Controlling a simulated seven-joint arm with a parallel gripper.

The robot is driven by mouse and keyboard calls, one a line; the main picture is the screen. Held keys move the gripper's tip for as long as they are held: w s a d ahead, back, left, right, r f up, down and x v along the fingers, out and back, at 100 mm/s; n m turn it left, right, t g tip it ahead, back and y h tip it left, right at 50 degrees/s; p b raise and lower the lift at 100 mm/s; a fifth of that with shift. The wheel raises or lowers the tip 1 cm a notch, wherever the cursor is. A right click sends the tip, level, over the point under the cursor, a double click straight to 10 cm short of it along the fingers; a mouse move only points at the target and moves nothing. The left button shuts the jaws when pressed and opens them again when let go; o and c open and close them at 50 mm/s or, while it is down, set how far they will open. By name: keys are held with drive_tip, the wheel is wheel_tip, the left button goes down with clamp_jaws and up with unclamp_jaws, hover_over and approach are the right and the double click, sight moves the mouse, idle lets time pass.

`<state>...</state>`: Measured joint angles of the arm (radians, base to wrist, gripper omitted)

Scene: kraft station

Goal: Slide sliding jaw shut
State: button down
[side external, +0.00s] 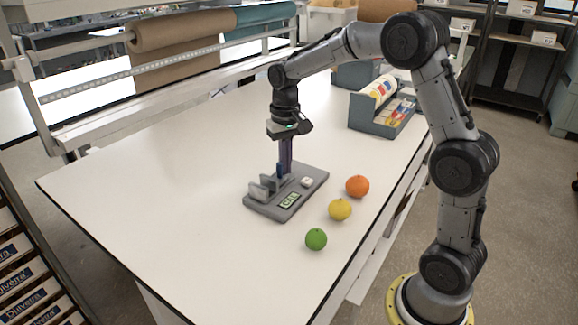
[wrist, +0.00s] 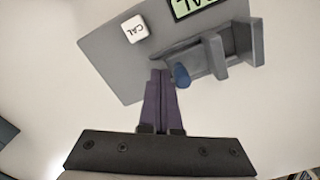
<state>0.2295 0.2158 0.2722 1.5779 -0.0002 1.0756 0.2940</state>
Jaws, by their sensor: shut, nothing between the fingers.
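A grey caliper-like device (side external: 310,185) lies on the white table, with a flat base that also shows in the wrist view (wrist: 105,55). Two upright grey jaws stand on it: the sliding jaw (wrist: 215,57), with a blue knob (wrist: 181,75) on its side, and the end jaw (wrist: 249,40). A gap shows between the jaws. My gripper (wrist: 160,73) is shut and empty, with purple fingers pointing down at the device. Its tips are right beside the blue knob, on the side away from the end jaw. I cannot tell whether they touch it. The side view shows my gripper (side external: 285,170) low over the base.
The base carries a green display (side external: 289,200) and a white CAL button (wrist: 135,29). An orange ball (side external: 357,186), a yellow ball (side external: 340,209) and a green ball (side external: 316,239) lie right of it. A grey bin (side external: 368,120) stands behind. The table's left is clear.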

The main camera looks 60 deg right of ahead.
drive_tip(key=shift+a, duration=1.35)
drive_tip(key=shift+d, duration=0.35)
idle(0.5)
drive_tip(key=shift+r, duration=3.5)
